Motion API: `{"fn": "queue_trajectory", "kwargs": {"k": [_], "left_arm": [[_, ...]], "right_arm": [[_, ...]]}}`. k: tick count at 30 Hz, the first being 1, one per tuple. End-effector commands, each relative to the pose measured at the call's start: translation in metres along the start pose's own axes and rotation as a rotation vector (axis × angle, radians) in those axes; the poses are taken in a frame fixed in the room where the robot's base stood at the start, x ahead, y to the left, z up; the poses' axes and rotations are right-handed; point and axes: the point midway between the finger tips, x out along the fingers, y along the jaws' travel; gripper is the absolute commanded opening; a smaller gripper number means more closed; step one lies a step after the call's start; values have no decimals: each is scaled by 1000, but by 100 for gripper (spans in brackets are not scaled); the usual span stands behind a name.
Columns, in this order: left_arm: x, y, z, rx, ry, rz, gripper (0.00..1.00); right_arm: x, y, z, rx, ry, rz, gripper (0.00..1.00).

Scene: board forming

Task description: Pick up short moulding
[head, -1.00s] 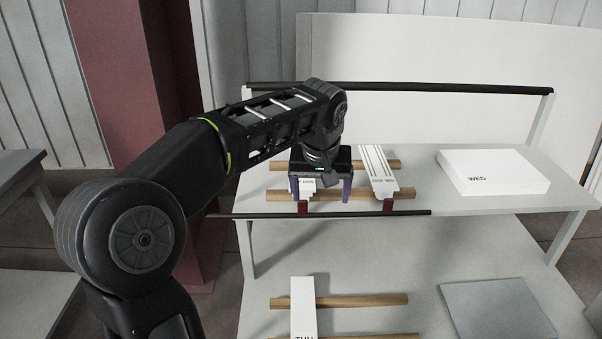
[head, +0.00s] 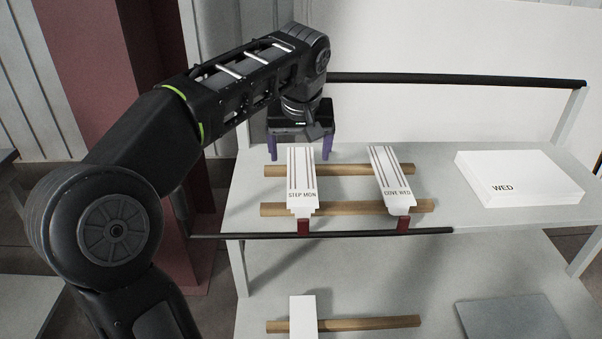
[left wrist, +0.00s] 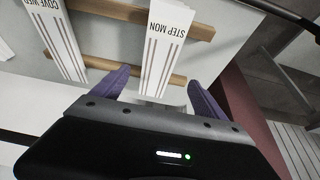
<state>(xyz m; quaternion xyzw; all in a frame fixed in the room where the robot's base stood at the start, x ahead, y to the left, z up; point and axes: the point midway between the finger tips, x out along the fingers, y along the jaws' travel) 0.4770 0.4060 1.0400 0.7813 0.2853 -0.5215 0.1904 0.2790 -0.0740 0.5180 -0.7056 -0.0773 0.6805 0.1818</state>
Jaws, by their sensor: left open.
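Two white grooved mouldings lie across wooden rails on the upper grey shelf. The left one, marked STEP MON (head: 301,180), points front to back; the right one, marked COVE WED (head: 391,180), lies slightly slanted. The frames do not make clear which is the short moulding. My left gripper (head: 299,154) is open at the far end of the STEP MON moulding. In the left wrist view its two purple fingers (left wrist: 158,80) are on either side of the STEP MON moulding (left wrist: 165,45), holding nothing. The COVE WED moulding (left wrist: 60,45) is off to the left there. My right gripper is not in view.
Wooden rails (head: 345,170) carry the mouldings, with red stops (head: 303,227) at their front ends. A white WED block (head: 520,178) lies to the right. A black bar (head: 450,80) runs along the back. A lower shelf holds a white piece (head: 303,315) and a grey plate (head: 518,320).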

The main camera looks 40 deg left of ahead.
Motion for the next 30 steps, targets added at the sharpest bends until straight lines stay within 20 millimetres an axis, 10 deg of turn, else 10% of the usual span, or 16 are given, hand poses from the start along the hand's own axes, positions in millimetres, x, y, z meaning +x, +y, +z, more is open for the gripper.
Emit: {"fn": "queue_trajectory", "kwargs": {"k": [30], "left_arm": [[64,4,0,0,-3,-2,84]], "right_arm": [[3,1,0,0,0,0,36]]}}
